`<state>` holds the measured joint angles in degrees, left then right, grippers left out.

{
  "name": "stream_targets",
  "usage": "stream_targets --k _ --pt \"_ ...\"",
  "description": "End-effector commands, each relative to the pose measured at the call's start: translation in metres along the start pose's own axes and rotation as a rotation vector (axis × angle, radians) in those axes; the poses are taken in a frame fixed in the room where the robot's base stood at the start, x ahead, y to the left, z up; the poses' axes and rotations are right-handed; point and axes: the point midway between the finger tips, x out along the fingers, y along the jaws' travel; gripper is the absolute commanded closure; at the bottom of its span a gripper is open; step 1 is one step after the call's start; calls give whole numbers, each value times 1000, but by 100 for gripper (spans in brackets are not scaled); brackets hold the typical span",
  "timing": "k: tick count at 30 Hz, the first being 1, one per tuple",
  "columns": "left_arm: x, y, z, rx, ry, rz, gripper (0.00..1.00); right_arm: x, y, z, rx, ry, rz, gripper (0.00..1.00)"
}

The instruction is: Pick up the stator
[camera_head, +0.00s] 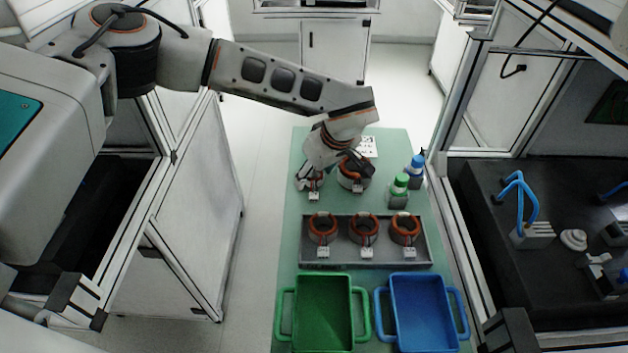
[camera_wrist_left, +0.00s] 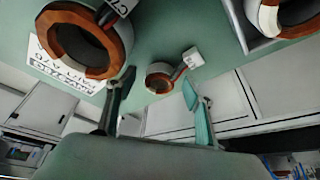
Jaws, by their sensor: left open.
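Two stators with orange-brown windings and white tags stand on the green table (camera_head: 290,230) under my left gripper: a left one (camera_head: 313,184) and a right one (camera_head: 352,178), both partly hidden by the gripper. My left gripper (camera_head: 328,172) is open and empty above them. In the left wrist view, a small-looking stator (camera_wrist_left: 160,78) with a white tag shows between the open fingers (camera_wrist_left: 160,86), apart from them. A larger-looking stator (camera_wrist_left: 72,42) is beside the left finger. My right gripper is not in view.
A grey tray (camera_head: 341,261) holds three stators. A green bin (camera_head: 323,309) and a blue bin (camera_head: 421,309) stand in front of it. A green-capped bottle (camera_head: 399,191) and a blue-capped bottle (camera_head: 416,168) are right of the stators. A printed label (camera_head: 369,147) lies at the back.

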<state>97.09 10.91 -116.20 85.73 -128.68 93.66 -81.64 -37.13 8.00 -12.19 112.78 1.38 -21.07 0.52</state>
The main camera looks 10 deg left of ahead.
Motion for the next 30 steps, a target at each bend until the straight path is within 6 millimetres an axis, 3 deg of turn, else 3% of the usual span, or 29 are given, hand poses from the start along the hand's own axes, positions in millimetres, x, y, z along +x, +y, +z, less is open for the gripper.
stream_targets --k 2,7,8,20,25,30 --pt "0 0 0 0 0 0 48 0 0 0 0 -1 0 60" --pt "0 0 0 0 0 0 89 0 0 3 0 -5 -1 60" --pt "0 0 0 0 0 0 92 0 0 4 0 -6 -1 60" --pt "-4 1 -2 -1 1 1 92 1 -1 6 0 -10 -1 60" --pt "-18 1 -8 -2 3 2 92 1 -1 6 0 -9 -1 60" --pt "-46 1 -20 -1 3 4 92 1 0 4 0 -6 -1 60"
